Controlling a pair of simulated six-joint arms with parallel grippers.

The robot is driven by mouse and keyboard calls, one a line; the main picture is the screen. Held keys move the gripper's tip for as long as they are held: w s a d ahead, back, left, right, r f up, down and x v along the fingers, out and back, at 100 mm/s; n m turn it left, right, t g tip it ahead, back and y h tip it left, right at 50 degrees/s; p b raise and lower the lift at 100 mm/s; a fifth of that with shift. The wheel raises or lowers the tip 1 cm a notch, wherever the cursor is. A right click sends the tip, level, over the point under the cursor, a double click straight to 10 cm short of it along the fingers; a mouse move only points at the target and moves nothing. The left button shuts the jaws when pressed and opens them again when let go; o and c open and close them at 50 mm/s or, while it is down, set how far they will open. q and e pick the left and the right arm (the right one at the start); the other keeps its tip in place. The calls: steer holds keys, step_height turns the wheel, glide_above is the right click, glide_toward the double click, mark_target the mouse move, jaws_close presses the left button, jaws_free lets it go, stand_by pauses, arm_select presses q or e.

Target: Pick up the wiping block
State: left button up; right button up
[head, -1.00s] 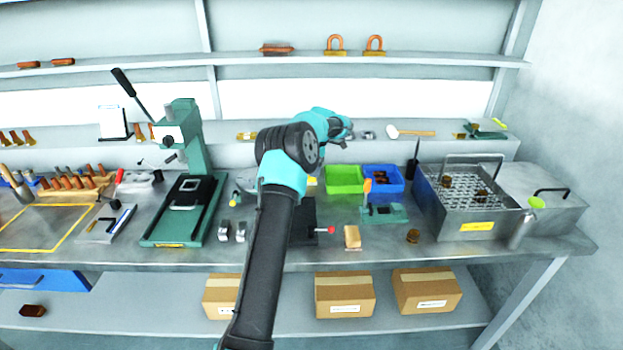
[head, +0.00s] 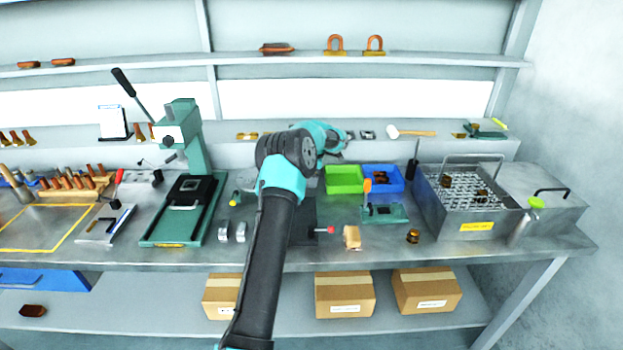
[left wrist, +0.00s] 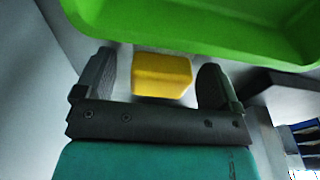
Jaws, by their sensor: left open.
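A yellow block (left wrist: 162,75), which I take for the wiping block, lies beside the green bin (left wrist: 200,25) in the left wrist view. My left gripper (left wrist: 158,70) is open, with one finger on each side of the block in that view. Gaps show between the block and both fingers, and I cannot tell how far beyond the tips it lies. In the head view my left arm reaches over the bench just left of the green bin (head: 344,187). It hides the yellow block and its own fingertips there. My right gripper is not in view.
A blue bin (head: 396,184) stands right of the green one. A green press (head: 190,160) stands on the left. A shelf ledge runs behind.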

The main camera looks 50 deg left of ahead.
arm_select(q)
steer(key=c, duration=1)
steer(key=shift+r, duration=0.1)
step_height(320, 180, up, 10)
steer(key=shift+f, duration=0.1)
stand_by(0.5)
